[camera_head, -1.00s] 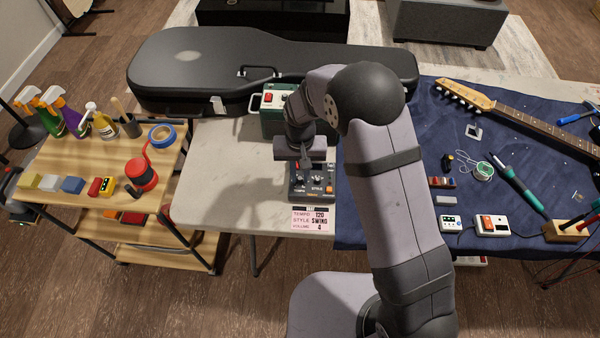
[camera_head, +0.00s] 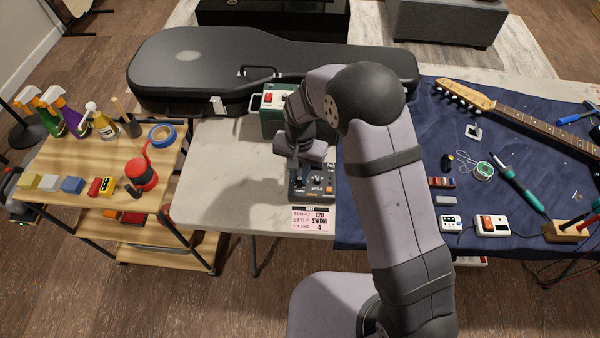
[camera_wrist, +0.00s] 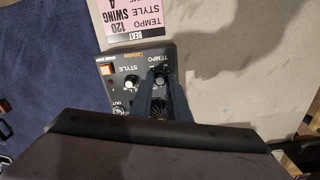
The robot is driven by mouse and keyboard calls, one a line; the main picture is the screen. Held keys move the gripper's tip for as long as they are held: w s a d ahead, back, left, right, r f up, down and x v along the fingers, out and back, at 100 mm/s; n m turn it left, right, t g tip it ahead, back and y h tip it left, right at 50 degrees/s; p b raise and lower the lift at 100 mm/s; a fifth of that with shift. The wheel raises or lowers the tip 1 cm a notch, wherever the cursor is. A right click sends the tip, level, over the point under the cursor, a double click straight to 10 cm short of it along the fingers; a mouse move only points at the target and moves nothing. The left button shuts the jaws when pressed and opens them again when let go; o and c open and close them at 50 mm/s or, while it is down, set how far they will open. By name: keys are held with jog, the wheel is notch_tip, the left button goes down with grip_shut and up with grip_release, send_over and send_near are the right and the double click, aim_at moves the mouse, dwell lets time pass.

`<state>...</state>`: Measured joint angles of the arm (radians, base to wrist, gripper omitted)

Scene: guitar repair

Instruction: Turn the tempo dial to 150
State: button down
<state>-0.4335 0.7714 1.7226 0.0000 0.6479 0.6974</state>
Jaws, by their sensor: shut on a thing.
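The tempo dial (camera_wrist: 160,76) is a dark knob under the TEMPO lettering on a small dark grey beat box (camera_head: 312,190). In the wrist view the box appears upside down. My gripper (camera_wrist: 163,82) points down onto the box, its two dark fingers shut on either side of the tempo dial. The fingers hide part of the dial, and I cannot read its setting. In the head view my wrist and fingers cover the dial. The style knob (camera_wrist: 131,82) sits beside it. A pink card (camera_head: 313,219) in front of the box reads TEMPO 120, STYLE SWING, VOLUME 4.
A green box with a red switch (camera_head: 270,98) stands behind the beat box. A black guitar case (camera_head: 190,62) lies along the back. A blue cloth (camera_head: 410,100) with a guitar neck and tools is to the right. Bare tabletop (camera_head: 225,180) lies to the left.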

aim_at(300, 178)
jog(key=c, duration=1.7)
grip_release()
jog(key=shift+o, duration=0.2)
jog(key=shift+r, duration=0.1)
jog(key=shift+r+b, duration=0.8)
jog(key=shift+r, duration=2.8)
